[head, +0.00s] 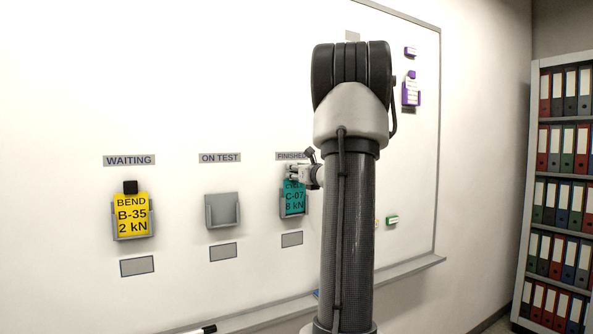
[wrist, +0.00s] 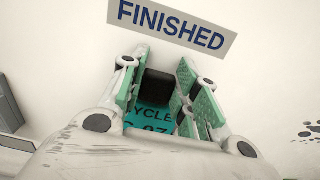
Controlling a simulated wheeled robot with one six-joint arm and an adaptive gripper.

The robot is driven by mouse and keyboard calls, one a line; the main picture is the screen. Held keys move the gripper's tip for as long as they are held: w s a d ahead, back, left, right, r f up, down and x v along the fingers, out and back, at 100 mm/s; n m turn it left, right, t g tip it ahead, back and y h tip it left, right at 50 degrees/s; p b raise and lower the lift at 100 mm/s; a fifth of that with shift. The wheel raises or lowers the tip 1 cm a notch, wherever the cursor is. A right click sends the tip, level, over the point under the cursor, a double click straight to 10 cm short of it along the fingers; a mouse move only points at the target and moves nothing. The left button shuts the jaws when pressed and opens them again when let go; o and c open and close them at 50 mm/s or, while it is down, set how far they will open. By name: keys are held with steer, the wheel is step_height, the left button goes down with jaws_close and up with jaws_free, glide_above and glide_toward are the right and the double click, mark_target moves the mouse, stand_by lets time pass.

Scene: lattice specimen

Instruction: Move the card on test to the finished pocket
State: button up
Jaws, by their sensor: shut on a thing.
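The teal card (head: 295,200), marked C-07 and 8 kN, is upright at the pocket (head: 294,216) under the FINISHED label (head: 291,156). Its lower part appears to sit inside the grey pocket walls. My gripper (head: 291,172) is at the card's top edge. In the wrist view my gripper (wrist: 160,92) is shut on the card's black grip block (wrist: 158,86), with green pads on both sides. The card's face (wrist: 150,117) shows below the block. The ON TEST pocket (head: 222,211) is empty.
A yellow card (head: 132,214) marked B-35 stands in the WAITING pocket (head: 133,237) at left. A purple holder (head: 411,92) and a green eraser-like block (head: 392,219) are on the board right of my arm. A ledge (head: 250,318) runs below. A binder shelf (head: 555,190) stands far right.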

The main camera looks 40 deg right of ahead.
steer(key=shift+f, duration=0.4)
steer(key=o, duration=1.5)
steer(key=shift+v, duration=2.5)
steer(key=shift+s, duration=0.1)
steer(key=v, duration=1.2)
